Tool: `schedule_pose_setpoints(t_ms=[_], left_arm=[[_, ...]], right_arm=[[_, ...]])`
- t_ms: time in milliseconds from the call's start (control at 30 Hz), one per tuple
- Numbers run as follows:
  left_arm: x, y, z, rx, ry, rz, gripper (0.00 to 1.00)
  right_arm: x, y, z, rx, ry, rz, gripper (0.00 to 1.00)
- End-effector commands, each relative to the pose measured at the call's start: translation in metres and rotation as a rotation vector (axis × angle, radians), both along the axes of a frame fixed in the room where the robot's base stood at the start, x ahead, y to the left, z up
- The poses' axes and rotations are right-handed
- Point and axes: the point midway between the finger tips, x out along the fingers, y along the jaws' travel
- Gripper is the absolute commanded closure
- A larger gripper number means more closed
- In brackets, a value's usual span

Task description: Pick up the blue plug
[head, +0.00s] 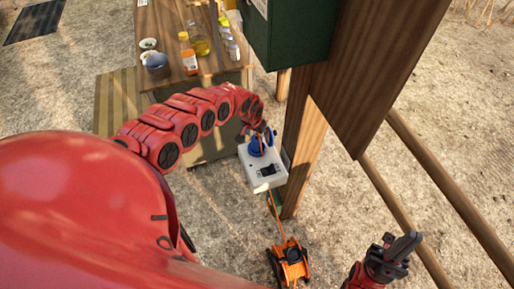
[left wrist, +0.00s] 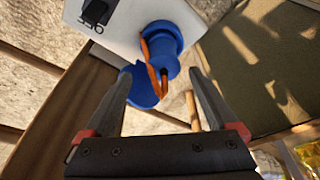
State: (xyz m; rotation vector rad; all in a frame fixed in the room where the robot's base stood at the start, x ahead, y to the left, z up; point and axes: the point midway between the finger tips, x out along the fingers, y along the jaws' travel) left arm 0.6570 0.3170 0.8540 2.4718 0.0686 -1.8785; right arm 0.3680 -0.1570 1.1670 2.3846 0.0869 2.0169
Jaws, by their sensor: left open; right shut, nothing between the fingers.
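The blue plug (head: 255,147) sits at a white box (head: 265,176) fixed by a wooden post. In the left wrist view the blue plug (left wrist: 164,42) stands out from the white box (left wrist: 112,22), and a blue round flap (left wrist: 142,92) is beside it. An orange cable crosses the plug's side. My left gripper (head: 264,131) is at the plug; in the left wrist view its two fingers (left wrist: 160,76) are apart, with the plug ahead between the tips. Contact cannot be told. My right gripper (head: 402,245) is shut and empty at the lower right.
An orange cable runs from the box down to an orange reel (head: 291,264) on the ground. A wooden post (head: 305,140) and a dark green cabinet (head: 291,30) stand right of my left arm. A wooden table (head: 165,25) with bottles and bowls is behind.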

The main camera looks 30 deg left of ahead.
Motion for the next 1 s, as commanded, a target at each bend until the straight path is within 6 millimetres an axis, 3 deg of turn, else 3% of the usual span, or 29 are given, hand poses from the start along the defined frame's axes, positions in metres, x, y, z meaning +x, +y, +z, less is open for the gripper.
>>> schedule_pose_setpoints(t_ms=[267, 633, 1000], left_arm=[[0.002, -0.001, -0.014, -0.001, 0.002, -0.001, 0.08], [0.009, 0.002, -0.054, -0.003, -0.003, 0.000, 0.08], [0.010, 0.006, -0.061, 0.003, 0.000, 0.001, 0.08]], right_arm=[[0.000, 0.000, 0.004, 0.000, 0.000, 0.000, 1.00], [0.000, 0.000, 0.006, 0.000, 0.000, 0.000, 1.00], [0.000, 0.000, 0.006, 0.000, 0.000, 0.000, 1.00]])
